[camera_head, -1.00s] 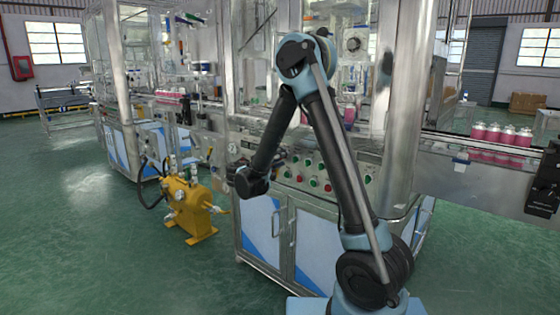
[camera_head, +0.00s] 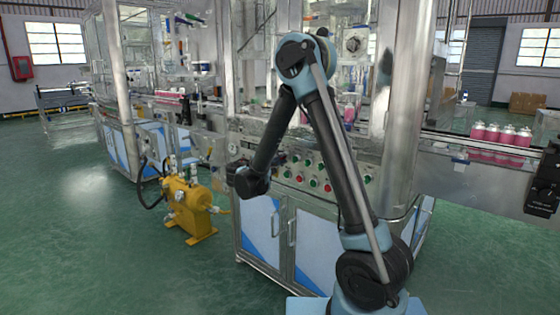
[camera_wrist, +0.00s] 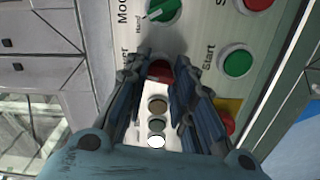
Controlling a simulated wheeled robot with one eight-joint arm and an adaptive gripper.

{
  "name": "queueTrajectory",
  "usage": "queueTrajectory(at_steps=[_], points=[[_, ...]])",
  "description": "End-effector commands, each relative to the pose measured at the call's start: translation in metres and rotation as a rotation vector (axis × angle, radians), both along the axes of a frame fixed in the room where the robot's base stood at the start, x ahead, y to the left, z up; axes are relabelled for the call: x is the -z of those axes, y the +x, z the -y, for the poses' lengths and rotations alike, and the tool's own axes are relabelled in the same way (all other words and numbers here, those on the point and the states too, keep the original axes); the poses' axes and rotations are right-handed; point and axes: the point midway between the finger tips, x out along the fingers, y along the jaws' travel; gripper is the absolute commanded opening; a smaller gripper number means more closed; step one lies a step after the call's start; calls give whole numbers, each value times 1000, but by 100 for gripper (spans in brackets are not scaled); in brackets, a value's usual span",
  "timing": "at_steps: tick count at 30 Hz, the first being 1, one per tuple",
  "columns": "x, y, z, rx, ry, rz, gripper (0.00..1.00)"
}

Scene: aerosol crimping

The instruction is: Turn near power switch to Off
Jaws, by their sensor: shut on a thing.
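The near power switch (camera_wrist: 160,70) shows in the wrist view as a red knob on the grey panel, beside a label partly covered, with only "er" readable. My gripper (camera_wrist: 161,80) has its two blue-grey fingers closed on either side of this knob. The fingers cover its sides, and I cannot tell which way it is turned. In the head view my gripper is hidden behind my black wrist, which is at the left end of the machine's control panel (camera_head: 343,185).
A green mode knob (camera_wrist: 161,8), a green start button (camera_wrist: 237,63) and a red button on yellow (camera_wrist: 226,120) are close by. Several round lights lie below the switch. A yellow pump (camera_head: 186,205) stands left on the floor. Pink cans (camera_head: 500,135) stand on the right conveyor.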

Motion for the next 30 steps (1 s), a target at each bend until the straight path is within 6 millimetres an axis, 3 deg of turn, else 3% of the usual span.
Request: queueTrajectory(at_steps=[15, 30], points=[[3, 0, -2, -4, -366, -292, 0], [3, 0, -1, -5, -549, -437, 0]])
